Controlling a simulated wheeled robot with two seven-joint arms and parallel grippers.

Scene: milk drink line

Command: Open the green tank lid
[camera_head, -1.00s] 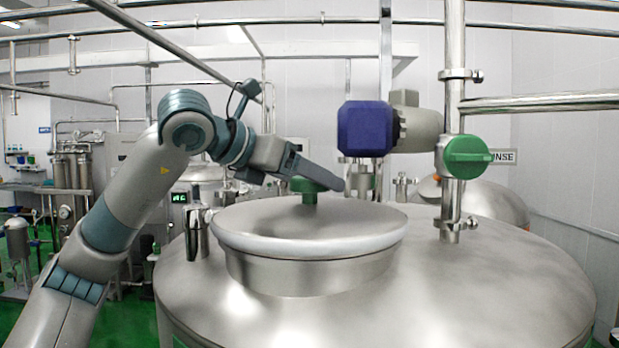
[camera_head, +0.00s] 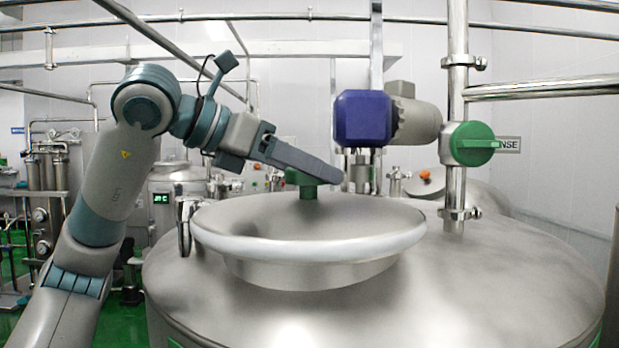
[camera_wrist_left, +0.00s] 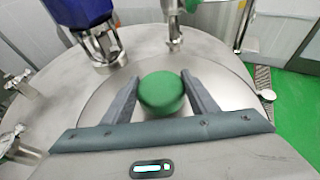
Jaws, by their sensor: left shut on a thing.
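The steel tank lid (camera_head: 240,226) is a wide round disc with a pale rim. It sits over the short neck (camera_head: 310,275) of the large steel tank (camera_head: 480,290), overhangs it widely and looks raised towards me; any gap is hidden by its rim. A green knob (camera_head: 308,190) stands on the lid. My left gripper (camera_head: 325,178) is shut on the green knob, coming from the left. In the left wrist view the knob (camera_wrist_left: 162,92) lies between the two fingers (camera_wrist_left: 160,95). My right gripper is out of view.
A blue motor (camera_head: 363,118) hangs behind the lid. A vertical steel pipe (camera_head: 457,90) with a green valve handle (camera_head: 472,143) stands right of it. A steel latch (camera_head: 185,225) stands at the lid's left edge. More tanks and pipework fill the background.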

